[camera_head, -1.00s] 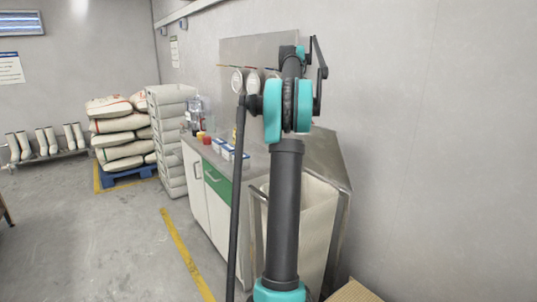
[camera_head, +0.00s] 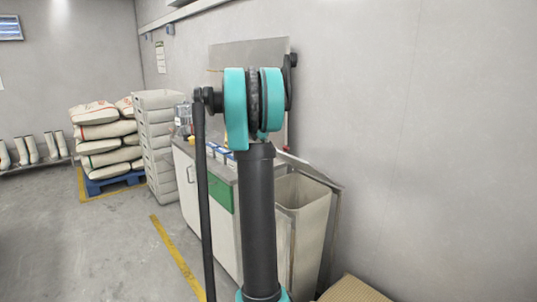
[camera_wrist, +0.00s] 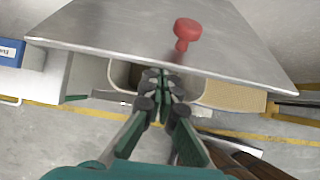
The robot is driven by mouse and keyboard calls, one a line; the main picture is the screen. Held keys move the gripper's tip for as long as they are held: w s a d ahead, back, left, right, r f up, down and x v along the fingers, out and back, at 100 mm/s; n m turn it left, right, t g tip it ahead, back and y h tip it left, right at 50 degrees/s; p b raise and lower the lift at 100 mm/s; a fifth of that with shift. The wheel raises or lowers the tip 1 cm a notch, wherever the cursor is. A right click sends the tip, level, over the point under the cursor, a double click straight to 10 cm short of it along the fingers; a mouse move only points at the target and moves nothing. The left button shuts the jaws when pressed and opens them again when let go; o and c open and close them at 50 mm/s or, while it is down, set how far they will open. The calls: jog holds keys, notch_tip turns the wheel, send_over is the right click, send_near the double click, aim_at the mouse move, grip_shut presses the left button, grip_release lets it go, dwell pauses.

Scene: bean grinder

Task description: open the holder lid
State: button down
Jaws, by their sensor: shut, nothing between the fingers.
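The holder lid is a grey metal plate (camera_wrist: 105,28) with a red knob (camera_wrist: 186,30), filling the upper part of the wrist view. In the head view the lid (camera_head: 312,169) shows as a narrow metal strip, nearly edge-on, above the pale holder (camera_head: 312,225). The upper part of the holder's inside shows below it. My gripper (camera_wrist: 160,80) is shut and empty, its fingertips at the near edge of the lid, below the knob in the picture. I cannot tell whether they touch it. In the head view my arm hides the gripper.
A counter with a green drawer (camera_head: 221,194) stands left of the holder, with small blue-and-white boxes (camera_head: 219,152) on top. A beige textured box (camera_head: 352,290) lies at the lower right. Stacked sacks (camera_head: 105,135) and crates (camera_head: 158,150) stand further back.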

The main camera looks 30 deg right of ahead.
aim_at(284, 146)
jog(key=c, duration=2)
grip_release()
jog(key=shift+a+f, duration=0.25)
jog(key=shift+f, duration=0.05)
jog(key=shift+o, duration=1.4)
jog(key=shift+s+a, duration=0.1)
jog(key=shift+a, duration=0.1)
jog(key=o, duration=0.5)
jog(key=s+a+r+h, duration=0.1)
jog(key=a+r, duration=0.1)
jog(key=r, duration=0.4)
jog(key=s+a+r+h, duration=0.1)
jog(key=a+r, duration=0.1)
jog(key=r, duration=0.5)
jog(key=shift+s+a, duration=0.25)
jog(key=x, duration=1.7)
jog(key=shift+w+d, duration=0.15)
jog(key=shift+w, duration=0.05)
jog(key=shift+c, duration=0.6)
grip_shut()
